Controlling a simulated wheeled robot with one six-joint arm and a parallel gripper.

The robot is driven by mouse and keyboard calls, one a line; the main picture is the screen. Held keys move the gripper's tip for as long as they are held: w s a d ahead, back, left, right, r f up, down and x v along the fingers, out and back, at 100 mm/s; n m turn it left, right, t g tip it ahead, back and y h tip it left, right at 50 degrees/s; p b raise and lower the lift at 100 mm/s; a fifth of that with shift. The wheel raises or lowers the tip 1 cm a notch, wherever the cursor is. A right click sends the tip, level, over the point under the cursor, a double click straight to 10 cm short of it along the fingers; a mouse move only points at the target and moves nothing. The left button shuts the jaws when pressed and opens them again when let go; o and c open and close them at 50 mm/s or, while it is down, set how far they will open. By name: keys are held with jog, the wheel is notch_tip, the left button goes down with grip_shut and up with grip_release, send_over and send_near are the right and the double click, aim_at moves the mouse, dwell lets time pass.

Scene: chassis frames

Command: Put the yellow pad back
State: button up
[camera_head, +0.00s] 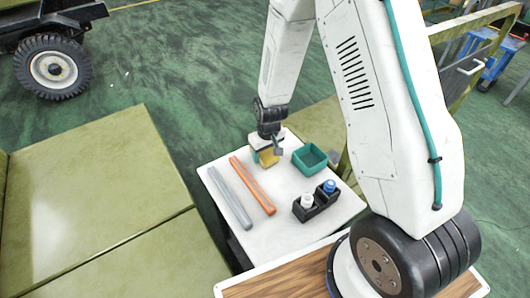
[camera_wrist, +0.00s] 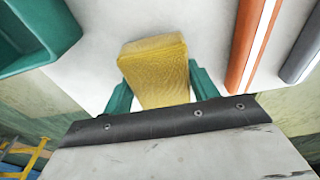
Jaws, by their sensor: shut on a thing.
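The yellow pad (camera_wrist: 158,70) sits between the two green fingers of my gripper (camera_wrist: 160,88) in the wrist view. My gripper is shut on it. In the head view the yellow pad (camera_head: 267,157) shows below my gripper (camera_head: 266,150), over the far part of the white table. Whether the pad touches the table top is hard to tell. A green open bin (camera_head: 310,158) stands just right of the pad in the head view. The bin also shows at the upper left of the wrist view (camera_wrist: 35,35), apart from the pad, and the inside that shows looks empty.
On the white table (camera_head: 285,222), an orange bar (camera_head: 252,186) and a grey bar (camera_head: 230,198) lie left of the pad. A black holder (camera_head: 318,206) with a white-topped and a blue-topped bottle stands at the front right. The table's middle is clear.

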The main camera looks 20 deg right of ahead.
jog(key=shift+f, duration=0.15)
jog(key=o, duration=1)
notch_tip(320, 180, up, 13)
jog(key=s, duration=0.2)
notch_tip(320, 180, up, 9)
send_over(268, 154)
jog(key=s, duration=0.4)
jog(key=s+d+r, duration=0.1)
jog(key=s+r, duration=0.4)
jog(key=s, duration=0.2)
jog(key=s+r+m, duration=0.1)
jog(key=s+r, duration=0.4)
jog(key=s, duration=0.3)
jog(key=s+d+r+m, duration=0.1)
jog(key=s+r, duration=0.3)
jog(key=s, duration=0.4)
jog(key=shift+d+r, duration=0.3)
jog(key=shift+r, duration=0.1)
